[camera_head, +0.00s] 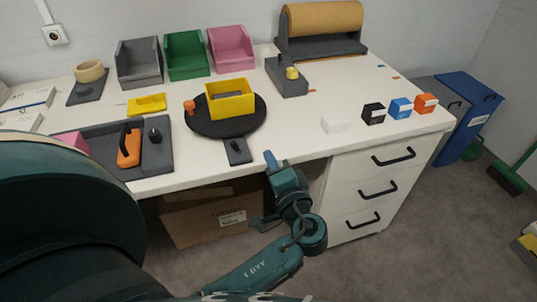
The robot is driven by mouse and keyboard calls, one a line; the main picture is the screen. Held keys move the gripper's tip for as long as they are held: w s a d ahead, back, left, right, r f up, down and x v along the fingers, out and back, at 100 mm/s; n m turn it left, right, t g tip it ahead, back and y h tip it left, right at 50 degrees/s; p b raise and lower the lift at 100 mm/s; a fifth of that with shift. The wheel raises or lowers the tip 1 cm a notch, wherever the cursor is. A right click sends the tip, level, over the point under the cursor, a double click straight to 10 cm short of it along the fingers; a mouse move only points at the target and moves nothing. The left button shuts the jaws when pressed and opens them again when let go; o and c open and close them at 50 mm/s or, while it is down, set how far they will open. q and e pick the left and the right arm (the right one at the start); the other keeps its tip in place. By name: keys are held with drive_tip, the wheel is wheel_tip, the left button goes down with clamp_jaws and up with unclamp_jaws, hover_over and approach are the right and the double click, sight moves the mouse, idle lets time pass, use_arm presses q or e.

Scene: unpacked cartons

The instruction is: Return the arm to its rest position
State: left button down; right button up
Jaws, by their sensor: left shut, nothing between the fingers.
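My left arm comes in from the bottom left, and its dark teal wrist stands in front of the white table's front edge. My right gripper is not in view. A large dark teal part of my own body fills the lower left and hides that end of the table.
The white table (300,125) bears grey, green and pink bins, a yellow box (230,107) on a black turntable (198,126), and a paper roll (322,18). A carton (200,222) lies beneath. A drawer unit (345,205) stands right of the wrist.

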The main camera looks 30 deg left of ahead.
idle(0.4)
use_arm(q)
drive_tip(key=s+f+n+g+h, duration=0.3)
drive_tip(key=s+f+g+h, duration=0.3)
drive_tip(key=s+f+h, duration=0.6)
drive_tip(key=s+d+r+g+h, duration=0.15)
drive_tip(key=s+d, duration=0.25)
drive_tip(key=s, duration=0.4)
drive_tip(key=w+d+r+m+t+h+p, duration=0.1)
drive_tip(key=w+d+r+t+h+p, duration=0.3)
drive_tip(key=p, duration=0.8)
drive_tip(key=w+d+r+t, duration=0.1)
drive_tip(key=w+d+t, duration=0.1)
drive_tip(key=d+t, duration=0.1)
drive_tip(key=shift+r, duration=0.25)
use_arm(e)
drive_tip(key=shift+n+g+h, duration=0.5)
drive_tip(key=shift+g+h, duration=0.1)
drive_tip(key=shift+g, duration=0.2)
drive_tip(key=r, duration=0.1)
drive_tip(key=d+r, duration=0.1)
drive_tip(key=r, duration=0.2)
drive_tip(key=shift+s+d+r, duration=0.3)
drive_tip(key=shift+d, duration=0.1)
